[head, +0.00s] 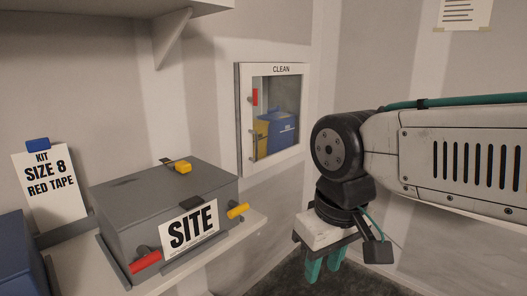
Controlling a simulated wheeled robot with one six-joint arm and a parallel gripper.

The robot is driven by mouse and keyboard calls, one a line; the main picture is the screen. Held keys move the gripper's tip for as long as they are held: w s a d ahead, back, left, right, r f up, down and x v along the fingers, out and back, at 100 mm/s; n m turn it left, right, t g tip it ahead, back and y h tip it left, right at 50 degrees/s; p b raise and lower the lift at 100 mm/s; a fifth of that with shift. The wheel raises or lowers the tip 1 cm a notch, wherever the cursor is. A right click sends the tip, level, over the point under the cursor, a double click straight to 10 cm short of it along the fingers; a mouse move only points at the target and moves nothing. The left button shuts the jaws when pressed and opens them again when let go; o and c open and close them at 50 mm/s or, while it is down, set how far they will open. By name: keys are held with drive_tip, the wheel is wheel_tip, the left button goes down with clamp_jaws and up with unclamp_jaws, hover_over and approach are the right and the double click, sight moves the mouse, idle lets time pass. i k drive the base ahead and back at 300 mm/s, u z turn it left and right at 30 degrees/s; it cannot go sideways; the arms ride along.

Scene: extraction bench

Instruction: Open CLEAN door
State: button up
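The CLEAN door (241,121) is a white-framed panel with a clear window, set in the back wall with the word CLEAN on its top edge. It looks shut. A red piece (254,97), perhaps a latch or handle, sits on its left side. Blue and yellow containers (280,130) show through the window. My gripper (322,268) hangs to the right of and below the door, pointing down, with green fingers. It is well apart from the door. The fingers are small and partly hidden by the gripper body, and I cannot tell how far apart they are.
A grey box (130,205) with a SITE label and red and yellow handles sits on a shelf (262,217) at the left. A blue box (20,262) and a KIT sign (50,208) are further left. Open space lies between the shelf and my gripper.

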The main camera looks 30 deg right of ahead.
sight(251, 166)
drive_tip(key=z, duration=0.45)
drive_tip(key=i, duration=1)
drive_tip(key=u, duration=0.35)
